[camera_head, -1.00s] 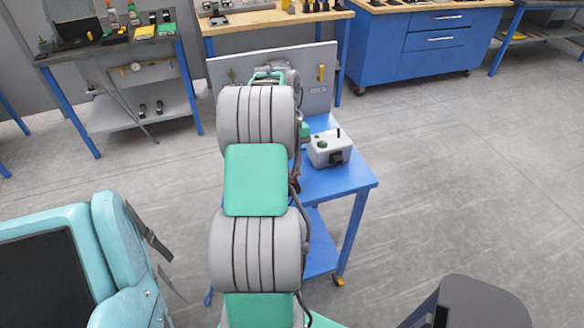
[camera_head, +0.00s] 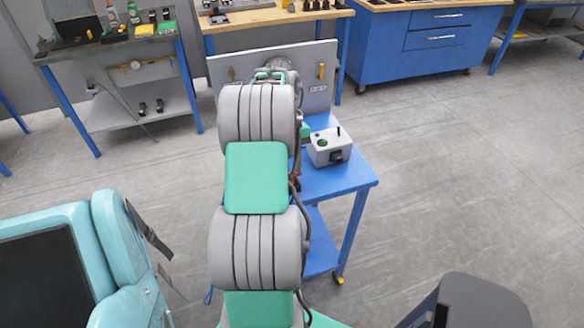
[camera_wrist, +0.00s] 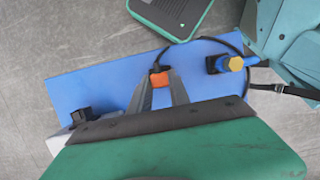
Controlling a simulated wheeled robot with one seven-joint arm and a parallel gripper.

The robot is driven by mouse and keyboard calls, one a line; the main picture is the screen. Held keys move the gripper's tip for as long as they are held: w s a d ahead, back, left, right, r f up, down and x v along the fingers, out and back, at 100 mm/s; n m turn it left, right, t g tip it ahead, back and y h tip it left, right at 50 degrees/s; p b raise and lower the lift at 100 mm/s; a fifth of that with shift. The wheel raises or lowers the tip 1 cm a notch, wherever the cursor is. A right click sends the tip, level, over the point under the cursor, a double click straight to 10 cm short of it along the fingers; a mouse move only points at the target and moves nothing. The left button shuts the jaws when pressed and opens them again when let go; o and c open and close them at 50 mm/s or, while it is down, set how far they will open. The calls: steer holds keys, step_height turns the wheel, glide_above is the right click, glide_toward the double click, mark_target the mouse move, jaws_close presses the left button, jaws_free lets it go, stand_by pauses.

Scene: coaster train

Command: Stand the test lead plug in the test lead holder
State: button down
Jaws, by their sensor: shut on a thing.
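In the wrist view, my gripper (camera_wrist: 160,93) is shut on an orange plug (camera_wrist: 160,80), the test lead plug, over the blue cart top (camera_wrist: 105,85). A black cable (camera_wrist: 205,40) arcs from the plug's dark end to the right. A dark block with a blue part and a yellow hexagonal piece (camera_wrist: 236,64) sits at the cart's right end; I cannot tell whether it is the test lead holder.
A grey box (camera_head: 329,148) with a green button and black front part stands on the blue cart (camera_head: 350,179). An upright grey panel (camera_head: 318,100) rises behind. A green-edged device (camera_wrist: 170,12) lies beyond the cart in the wrist view. Open floor (camera_head: 450,180) is right of the cart.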

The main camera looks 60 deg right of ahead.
steer(key=shift+f+b, duration=0.65)
steer(key=shift+f, duration=0.5)
steer(key=c, duration=1.1)
jaws_free()
steer(key=shift+c, duration=0.2)
steer(key=p+v, duration=0.2)
steer(key=v, duration=0.6)
steer(key=shift+p, duration=0.35)
steer(key=shift+f, duration=0.1)
